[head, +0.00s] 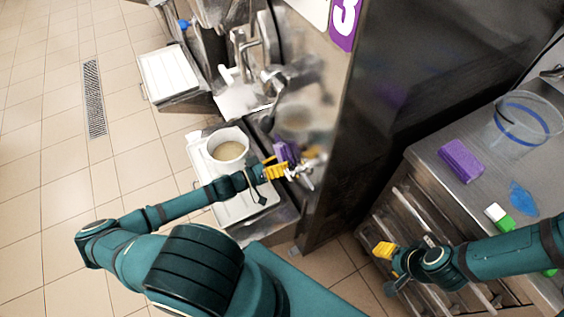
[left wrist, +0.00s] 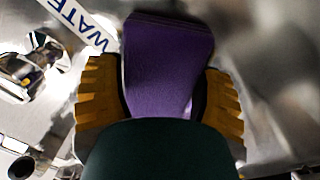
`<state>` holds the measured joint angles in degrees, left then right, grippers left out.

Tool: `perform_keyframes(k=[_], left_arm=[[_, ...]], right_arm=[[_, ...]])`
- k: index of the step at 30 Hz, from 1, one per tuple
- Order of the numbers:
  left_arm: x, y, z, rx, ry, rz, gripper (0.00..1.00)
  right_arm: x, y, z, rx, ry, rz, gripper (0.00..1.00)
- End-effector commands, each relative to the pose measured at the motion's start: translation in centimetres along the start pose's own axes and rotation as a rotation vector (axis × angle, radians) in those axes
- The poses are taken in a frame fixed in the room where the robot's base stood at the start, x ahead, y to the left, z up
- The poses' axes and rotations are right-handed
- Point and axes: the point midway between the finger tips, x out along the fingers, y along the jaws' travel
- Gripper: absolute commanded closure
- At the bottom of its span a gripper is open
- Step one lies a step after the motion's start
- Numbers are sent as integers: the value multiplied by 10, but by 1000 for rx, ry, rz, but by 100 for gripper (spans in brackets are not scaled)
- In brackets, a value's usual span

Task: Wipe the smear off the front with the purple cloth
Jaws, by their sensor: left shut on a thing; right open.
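My left gripper (head: 275,170) is shut on the purple cloth (head: 284,150). In the left wrist view the cloth (left wrist: 167,62) stands up between the yellow fingers of the gripper (left wrist: 160,105). The cloth is close to the shiny metal front (head: 318,92) of the freezer; I cannot tell whether it touches. A dull tan patch shows on the front above the cloth, but I cannot tell smear from reflection. My right gripper (head: 385,262) is open and empty, beside the wire racks under the right counter.
A white bucket (head: 229,160) with pale contents stands on a tray left of the cloth, close to my left forearm. The right counter (head: 440,150) bears a purple block (head: 461,160), a clear container (head: 525,122), a blue patch (head: 522,198) and a green-and-white item (head: 499,216). The tiled floor at left is clear.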

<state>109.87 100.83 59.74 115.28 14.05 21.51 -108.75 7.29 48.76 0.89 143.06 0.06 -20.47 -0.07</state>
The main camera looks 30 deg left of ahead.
Motion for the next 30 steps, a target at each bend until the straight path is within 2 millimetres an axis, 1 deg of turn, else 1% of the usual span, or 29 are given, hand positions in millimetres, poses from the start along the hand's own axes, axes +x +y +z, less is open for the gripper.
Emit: perform_keyframes(k=[9, 17, 30], left_arm=[[-3, -20, -16, 2, 0, -1, 59], [-4, -26, -23, 2, 0, 0, 59], [-2, -50, -43, 2, -1, -1, 58]], right_arm=[[7, 3, 1, 0, 0, 0, 53], [9, 3, 1, 0, 0, 0, 53], [19, 7, 2, 0, 0, 0, 53]])
